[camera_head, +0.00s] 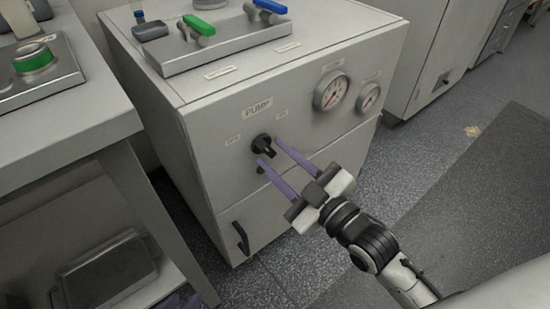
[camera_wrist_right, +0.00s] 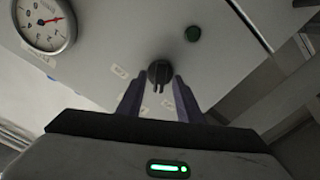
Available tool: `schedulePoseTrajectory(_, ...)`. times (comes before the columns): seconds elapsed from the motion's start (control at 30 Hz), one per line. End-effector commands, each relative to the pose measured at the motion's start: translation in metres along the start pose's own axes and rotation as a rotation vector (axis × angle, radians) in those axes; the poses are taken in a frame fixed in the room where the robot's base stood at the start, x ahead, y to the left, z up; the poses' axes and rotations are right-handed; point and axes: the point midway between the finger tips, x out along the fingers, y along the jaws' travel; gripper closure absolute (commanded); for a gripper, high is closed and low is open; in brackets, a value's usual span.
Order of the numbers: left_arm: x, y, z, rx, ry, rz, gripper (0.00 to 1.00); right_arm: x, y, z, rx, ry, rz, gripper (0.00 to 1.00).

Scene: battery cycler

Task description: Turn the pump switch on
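The pump switch is a black rotary knob (camera_head: 263,144) on the front of a grey cabinet, under a "PUMP" label (camera_head: 257,107) with two small labels beside it. My right gripper (camera_head: 270,151) points at the knob, its two purple fingers spread apart. In the right wrist view the knob (camera_wrist_right: 158,73) sits centred ahead of, or just between, the fingertips (camera_wrist_right: 158,84); I see no clear contact on either side. The knob's handle points down in that view. Two purple tips of my left gripper (camera_head: 182,301) show, apart, at the bottom edge of the head view; the rest is cut off.
Two gauges (camera_head: 331,91) (camera_head: 368,97) are right of the knob. Green (camera_head: 199,26) and blue (camera_head: 270,6) valve handles stand on the cabinet top. A black door handle (camera_head: 241,238) is below. A table (camera_head: 70,128) stands at left. The floor at right is clear.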

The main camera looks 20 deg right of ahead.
Motion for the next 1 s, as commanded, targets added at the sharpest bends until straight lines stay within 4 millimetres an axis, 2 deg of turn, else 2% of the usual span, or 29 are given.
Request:
schedulePoseTrajectory(0.13, 0.0013, 0.001, -0.0002, 0.003, -0.004, 0.005, 0.69, 0.008, -0.0002, -0.0002, 0.001, 0.0, 0.0, 0.67)
schedulePoseTrajectory(0.4, 0.0011, 0.0015, 0.0, 0.004, -0.006, 0.006, 0.69, 0.0087, -0.0001, -0.0003, 0.001, -0.001, -0.001, 0.69)
schedulePoseTrajectory(0.6, 0.0011, 0.0015, 0.0, 0.004, -0.006, 0.006, 0.69, 0.0085, -0.0001, -0.0002, 0.001, -0.001, -0.001, 1.0)
schedulePoseTrajectory(0.93, -0.0038, 0.0003, -0.008, 0.004, 0.011, -0.003, 0.69, 0.0084, 0.0006, -0.0015, 0.034, -0.002, -0.001, 1.0)
schedulePoseTrajectory(1.0, -0.007, -0.0037, -0.0007, -0.011, 0.014, -0.018, 0.69, 0.0084, 0.0011, -0.0024, 0.061, -0.002, -0.002, 1.0)
